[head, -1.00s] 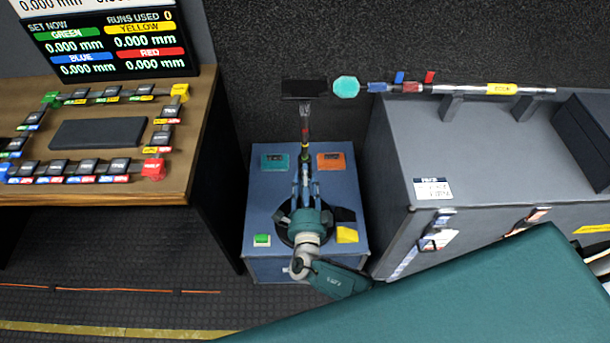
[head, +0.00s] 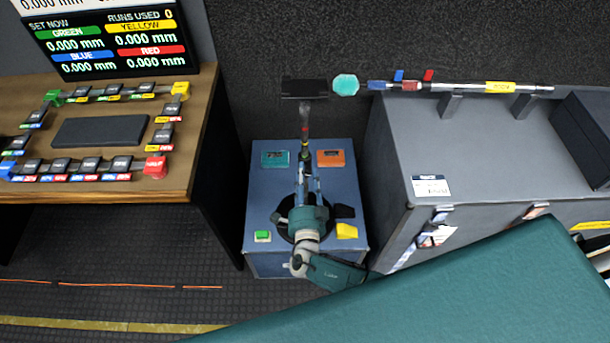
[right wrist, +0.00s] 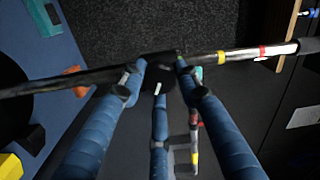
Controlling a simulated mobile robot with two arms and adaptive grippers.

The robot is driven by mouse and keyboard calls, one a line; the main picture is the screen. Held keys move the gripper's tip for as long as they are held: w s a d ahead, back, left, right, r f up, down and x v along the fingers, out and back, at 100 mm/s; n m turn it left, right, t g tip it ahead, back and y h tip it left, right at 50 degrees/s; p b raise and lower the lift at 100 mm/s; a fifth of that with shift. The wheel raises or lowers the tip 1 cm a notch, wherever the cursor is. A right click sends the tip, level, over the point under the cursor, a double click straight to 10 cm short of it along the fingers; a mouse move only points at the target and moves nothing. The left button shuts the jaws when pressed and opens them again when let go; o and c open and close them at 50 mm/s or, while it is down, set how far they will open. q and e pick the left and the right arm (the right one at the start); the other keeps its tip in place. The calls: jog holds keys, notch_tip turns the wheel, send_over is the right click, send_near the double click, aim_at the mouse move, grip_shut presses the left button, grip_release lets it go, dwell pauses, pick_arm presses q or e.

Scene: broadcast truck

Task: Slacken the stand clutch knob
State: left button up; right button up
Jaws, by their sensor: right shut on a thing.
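The stand is a thin dark pole (head: 304,122) with coloured bands, rising from a round black base on a blue box. In the right wrist view the pole (right wrist: 70,80) crosses the picture, with yellow and red bands toward the right. My right gripper (head: 305,166) reaches over the base to the pole, its blue fingers lined up along it. In the right wrist view the gripper (right wrist: 160,78) has its fingertips closed around a dark knob (right wrist: 157,66) at the pole. The fingers partly hide the knob. My left gripper is not in view.
The blue box (head: 262,202) carries teal, orange, green and yellow blocks around the base. A grey case (head: 470,150) with a banded rod stands close on the right. A wooden desk (head: 190,140) with small blocks and a display is on the left. A black plate (head: 304,88) is behind.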

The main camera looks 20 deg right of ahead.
jog(key=shift+s+d+f, duration=0.1)
jog(key=shift+f, duration=0.05)
jog(key=o, duration=1.1)
jog(key=shift+o, duration=0.2)
jog(key=v, duration=1.2)
